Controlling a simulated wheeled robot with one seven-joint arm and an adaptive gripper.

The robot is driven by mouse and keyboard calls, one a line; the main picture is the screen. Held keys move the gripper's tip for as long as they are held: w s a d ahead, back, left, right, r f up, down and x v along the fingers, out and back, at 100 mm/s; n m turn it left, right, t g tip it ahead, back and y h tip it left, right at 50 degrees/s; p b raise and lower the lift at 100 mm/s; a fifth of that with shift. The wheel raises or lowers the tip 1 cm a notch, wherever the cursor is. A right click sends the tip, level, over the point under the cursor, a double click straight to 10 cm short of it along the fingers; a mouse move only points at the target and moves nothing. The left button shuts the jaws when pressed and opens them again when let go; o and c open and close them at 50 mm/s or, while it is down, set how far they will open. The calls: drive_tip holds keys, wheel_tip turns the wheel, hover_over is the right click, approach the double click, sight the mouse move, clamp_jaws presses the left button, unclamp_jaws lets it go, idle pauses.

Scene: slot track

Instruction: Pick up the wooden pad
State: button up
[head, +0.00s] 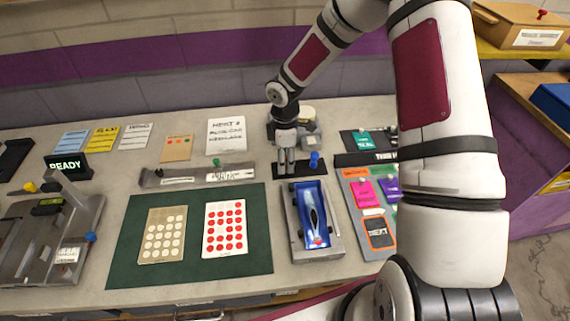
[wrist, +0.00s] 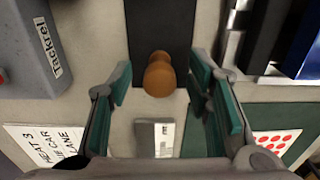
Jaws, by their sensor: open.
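A rounded, orange-brown wooden knob-like piece (wrist: 158,75) shows in the wrist view at the near end of a dark strip (wrist: 160,25). It is the only clearly wooden piece near my fingers, and I see no flat pad face on it. My gripper (wrist: 161,66) is open, with one green-padded finger on each side of the piece and visible gaps to it. In the head view my gripper (head: 286,162) points down at the left end of the black strip (head: 300,172), and its fingers hide the wooden piece there.
A blue knob (head: 314,158) stands on the strip's right part. A grey block labelled "Tackrel" (wrist: 30,45) is close behind. The tray with the blue car (head: 315,222) lies in front, beside the green mat (head: 128,262). A metal bar (head: 155,180) lies left.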

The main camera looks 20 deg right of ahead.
clamp_jaws()
drive_tip(key=shift+r, duration=0.1)
